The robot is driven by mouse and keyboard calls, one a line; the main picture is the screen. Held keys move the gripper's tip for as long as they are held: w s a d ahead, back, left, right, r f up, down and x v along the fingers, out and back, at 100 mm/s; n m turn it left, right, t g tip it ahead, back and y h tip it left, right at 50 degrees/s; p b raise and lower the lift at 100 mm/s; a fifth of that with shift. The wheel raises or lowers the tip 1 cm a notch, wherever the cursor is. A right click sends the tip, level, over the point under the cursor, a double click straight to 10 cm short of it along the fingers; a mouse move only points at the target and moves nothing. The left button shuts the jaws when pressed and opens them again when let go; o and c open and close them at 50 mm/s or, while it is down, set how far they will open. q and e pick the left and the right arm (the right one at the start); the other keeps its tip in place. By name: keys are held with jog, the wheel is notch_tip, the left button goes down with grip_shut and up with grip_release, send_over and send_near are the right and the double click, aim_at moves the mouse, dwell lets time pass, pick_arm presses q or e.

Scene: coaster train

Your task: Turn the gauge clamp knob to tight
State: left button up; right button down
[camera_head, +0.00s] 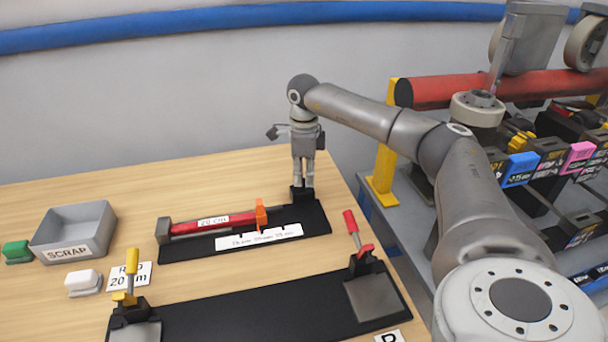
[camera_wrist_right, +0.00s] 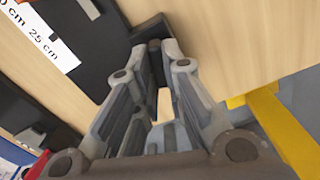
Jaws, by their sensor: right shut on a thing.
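The gauge (camera_head: 320,222) is a black base with a white ruler strip on the table; its ruler also shows in the right wrist view (camera_wrist_right: 40,38). A red bar (camera_head: 228,223) labelled 20 cm lies along it, with an orange marker (camera_head: 261,215) near the bar's right end. The dark clamp knob (camera_head: 302,194) is at the gauge's far right end. My right gripper (camera_head: 303,183) points down over it and is shut on it. In the right wrist view the fingertips close around the knob (camera_wrist_right: 151,27). Its turn setting cannot be read. My left gripper is out of view.
A grey SCRAP bin (camera_head: 106,225) stands at the left, near green (camera_head: 17,252) and white (camera_head: 84,281) blocks. In front is a black fixture (camera_head: 250,310) with yellow-handled (camera_head: 132,262) and red-handled (camera_head: 351,224) clamps. A yellow post (camera_head: 385,185) and rack stand at right.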

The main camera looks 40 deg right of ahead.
jog(key=m+p, duration=0.1)
jog(key=m, duration=0.2)
jog(key=shift+a+r+p, duration=0.1)
jog(key=shift+p, duration=0.2)
jog(key=m+p, duration=0.1)
jog(key=m, duration=0.3)
jog(key=m+p, duration=0.1)
jog(key=m, duration=0.2)
jog(key=shift+a+m+p, duration=0.1)
jog(key=shift+m+p, duration=0.2)
jog(key=shift+p, duration=0.1)
jog(key=m+p, duration=0.1)
jog(key=m, duration=0.2)
jog(key=shift+a+m, duration=0.1)
jog(key=shift+m, duration=0.2)
jog(key=m+p, duration=0.1)
jog(key=m, duration=0.2)
jog(key=shift+w+m, duration=0.1)
jog(key=shift+m, duration=0.3)
jog(key=m+p, duration=0.1)
jog(key=m, duration=0.2)
jog(key=shift+m, duration=0.3)
jog(key=m+p, duration=0.2)
jog(key=m, duration=0.4)
jog(key=shift+w, duration=0.2)
